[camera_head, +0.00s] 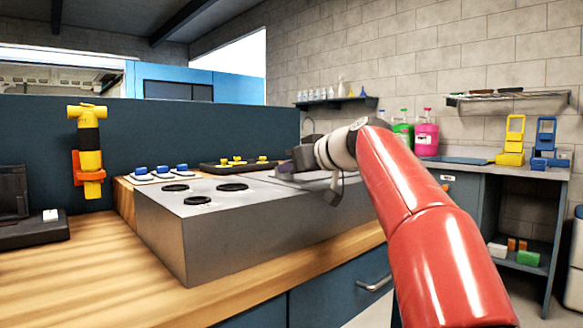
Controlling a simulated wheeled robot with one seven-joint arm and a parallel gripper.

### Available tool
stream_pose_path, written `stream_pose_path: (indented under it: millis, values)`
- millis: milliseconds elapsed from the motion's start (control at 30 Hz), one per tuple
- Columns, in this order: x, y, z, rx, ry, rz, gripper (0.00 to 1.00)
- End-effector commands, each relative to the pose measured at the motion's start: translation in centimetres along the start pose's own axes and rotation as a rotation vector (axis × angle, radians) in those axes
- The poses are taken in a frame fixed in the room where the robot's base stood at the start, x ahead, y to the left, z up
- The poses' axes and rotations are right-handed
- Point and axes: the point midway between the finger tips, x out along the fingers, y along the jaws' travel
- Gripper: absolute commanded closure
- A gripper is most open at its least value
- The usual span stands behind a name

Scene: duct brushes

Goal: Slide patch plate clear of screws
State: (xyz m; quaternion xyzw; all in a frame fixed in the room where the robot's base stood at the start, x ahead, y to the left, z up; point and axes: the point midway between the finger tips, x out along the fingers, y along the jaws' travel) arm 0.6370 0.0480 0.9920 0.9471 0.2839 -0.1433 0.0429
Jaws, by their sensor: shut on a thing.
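A grey metal duct box (165,229) stands on the wooden bench, with black round openings (232,187) in its top. A flat grey plate (291,180), which looks like the patch plate, lies at the right end of the box top. My gripper (303,160) is at that plate, low over the box's far right part. It is shut on the plate's edge as far as I can tell; the fingertips are small and dark, and the wrist hides part of the contact. I cannot make out any screws on the plate.
Blue-topped pieces (161,171) on a pale strip and a dark tray (210,168) with yellow pieces sit behind the box. A yellow tool (89,150) hangs on the dark panel. Bare wooden bench (75,280) lies left. A counter with bottles stands at right.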

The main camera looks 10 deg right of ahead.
Motion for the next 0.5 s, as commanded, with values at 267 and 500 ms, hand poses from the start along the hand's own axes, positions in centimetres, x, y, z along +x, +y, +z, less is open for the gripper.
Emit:
stream_pose_path:
  millis: [267,500]
  values:
    - [0.00,-0.02,-0.01,0.000,0.000,-0.001,0.72]
    - [0.00,-0.01,-0.01,0.000,0.000,0.000,0.69]
